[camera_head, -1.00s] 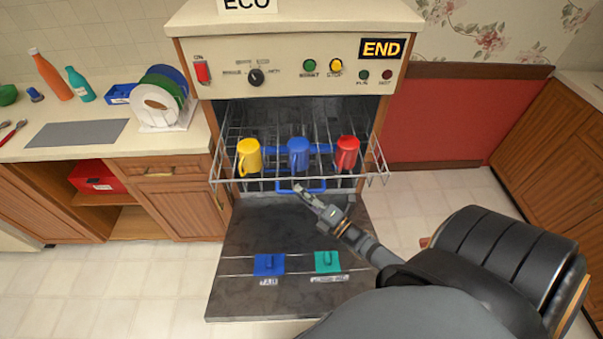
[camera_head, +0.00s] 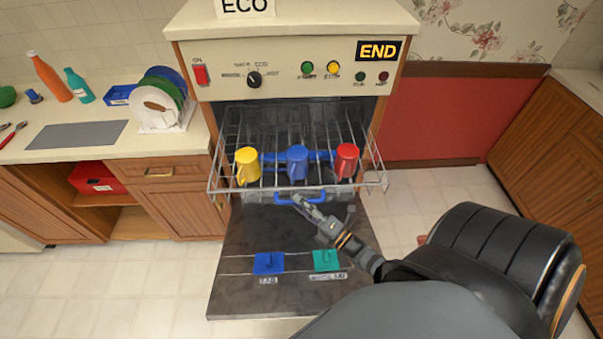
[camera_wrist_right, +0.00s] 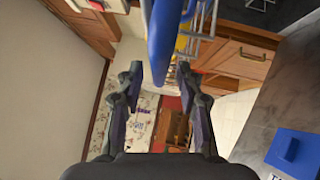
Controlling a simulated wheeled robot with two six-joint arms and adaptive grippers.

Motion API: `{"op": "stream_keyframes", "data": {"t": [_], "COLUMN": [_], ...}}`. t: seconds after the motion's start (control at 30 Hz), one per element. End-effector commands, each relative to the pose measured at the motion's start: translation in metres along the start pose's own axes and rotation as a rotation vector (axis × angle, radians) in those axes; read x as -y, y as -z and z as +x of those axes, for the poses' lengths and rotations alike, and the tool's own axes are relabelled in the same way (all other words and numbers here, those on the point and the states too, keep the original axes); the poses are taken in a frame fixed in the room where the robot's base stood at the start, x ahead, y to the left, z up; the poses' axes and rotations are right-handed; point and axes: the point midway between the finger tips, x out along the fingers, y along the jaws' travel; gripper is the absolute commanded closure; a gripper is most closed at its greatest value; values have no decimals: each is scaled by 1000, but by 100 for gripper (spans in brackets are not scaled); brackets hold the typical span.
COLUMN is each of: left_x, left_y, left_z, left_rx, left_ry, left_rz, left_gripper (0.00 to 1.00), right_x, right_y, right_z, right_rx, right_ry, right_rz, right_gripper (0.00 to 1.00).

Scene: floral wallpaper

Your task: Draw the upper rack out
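The upper rack (camera_head: 222,189) is a wire rack partly out of the dishwasher, above the lowered door. It holds a yellow mug (camera_head: 248,166), a blue mug (camera_head: 297,163) and a red mug (camera_head: 346,160). A blue handle (camera_head: 300,198) hangs at its front middle. My right gripper (camera_head: 298,200) is at this handle. In the right wrist view the blue handle (camera_wrist_right: 160,40) reaches down between the two fingers of my right gripper (camera_wrist_right: 160,78), with gaps on both sides; contact is unclear. The fingers are open. My left gripper is out of view.
The open door (camera_head: 240,298) lies below the rack and carries a blue lid (camera_head: 268,263) and a teal lid (camera_head: 326,260). The counter (camera_head: 30,153) on the left holds a dish rack with plates and bottles.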

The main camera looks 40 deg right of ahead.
Motion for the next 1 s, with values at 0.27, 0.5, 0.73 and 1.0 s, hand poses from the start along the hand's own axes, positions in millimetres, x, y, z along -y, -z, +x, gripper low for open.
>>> {"op": "stream_keyframes", "data": {"t": [0.27, 0.5, 0.73, 1.0], "left_x": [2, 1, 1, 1], "left_y": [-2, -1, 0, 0], "left_z": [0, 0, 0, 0], "left_rx": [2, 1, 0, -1], "left_ry": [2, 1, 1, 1], "left_rz": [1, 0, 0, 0], "left_gripper": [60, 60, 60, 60], "right_x": [0, 1, 1, 0], "right_y": [0, 0, 0, 0], "right_z": [-2, -47, -99, -120], "right_rx": [0, -2, -1, 0], "right_ry": [0, 5, 4, 0], "right_rz": [0, 2, 0, 0], "right_gripper": [63, 63, 63, 63]}}
